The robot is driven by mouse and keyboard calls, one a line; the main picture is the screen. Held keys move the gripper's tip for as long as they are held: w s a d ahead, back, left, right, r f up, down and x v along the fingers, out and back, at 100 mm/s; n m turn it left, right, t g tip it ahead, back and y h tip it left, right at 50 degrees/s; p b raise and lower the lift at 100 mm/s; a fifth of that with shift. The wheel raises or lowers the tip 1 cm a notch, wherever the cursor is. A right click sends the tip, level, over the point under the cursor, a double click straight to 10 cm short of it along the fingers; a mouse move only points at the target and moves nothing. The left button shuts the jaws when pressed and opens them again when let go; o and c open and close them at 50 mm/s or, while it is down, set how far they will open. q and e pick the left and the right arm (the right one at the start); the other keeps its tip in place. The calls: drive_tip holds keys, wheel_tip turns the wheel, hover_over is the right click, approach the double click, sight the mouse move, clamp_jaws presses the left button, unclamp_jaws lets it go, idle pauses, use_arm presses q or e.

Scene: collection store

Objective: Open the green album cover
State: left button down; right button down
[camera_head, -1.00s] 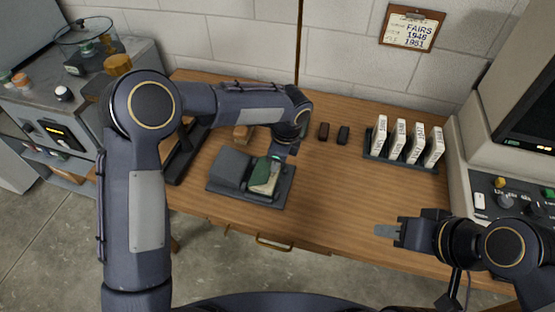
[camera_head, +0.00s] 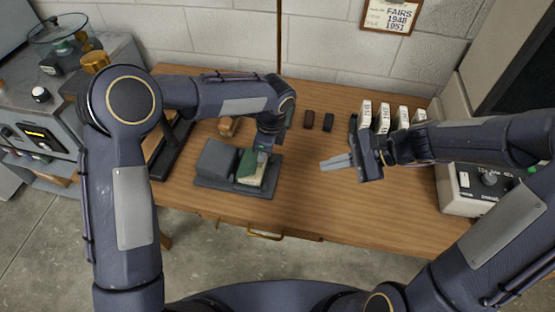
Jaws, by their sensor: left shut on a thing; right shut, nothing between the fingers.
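The green album (camera_head: 249,169) lies on the right part of a dark grey cradle (camera_head: 232,190) on the wooden table. Its pale page edges show on the right side. My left gripper (camera_head: 263,150) comes down from above at the album's upper right edge and is shut on the green cover; its fingertips are small and partly hidden by the wrist. I cannot tell how far the cover is raised. My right gripper (camera_head: 337,163) is shut and empty above the table, to the right of the cradle and apart from it.
Two small dark blocks (camera_head: 309,120) stand behind the album. A rack of white boxes (camera_head: 383,118) is at the back right, partly behind my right arm. A control box (camera_head: 468,190) stands at the right. The table front (camera_head: 330,215) is clear.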

drive_tip(key=w+f+m, duration=0.2)
drive_tip(key=f, duration=0.1)
drive_tip(key=w+f+m+t+y, duration=0.1)
drive_tip(key=w+f+m, duration=0.1)
drive_tip(key=f, duration=0.2)
drive_tip(key=w+a+f+m+y, duration=0.1)
drive_tip(key=w+f+m, duration=0.1)
drive_tip(key=f+m, duration=0.1)
drive_tip(key=shift+w+f+t, duration=0.15)
drive_tip(key=shift+w+t, duration=0.1)
drive_tip(key=shift+t, duration=0.05)
drive_tip(key=x, duration=1)
drive_tip(key=shift+a, duration=0.1)
drive_tip(key=shift+w+a+r, duration=0.1)
drive_tip(key=shift+a+r, duration=0.2)
drive_tip(key=shift+r, duration=0.25)
drive_tip(key=shift+w+a+r, duration=0.1)
drive_tip(key=shift+a+r, duration=0.2)
drive_tip(key=shift+r, duration=0.25)
drive_tip(key=shift+a+r, duration=0.35)
drive_tip(key=shift+r, duration=0.15)
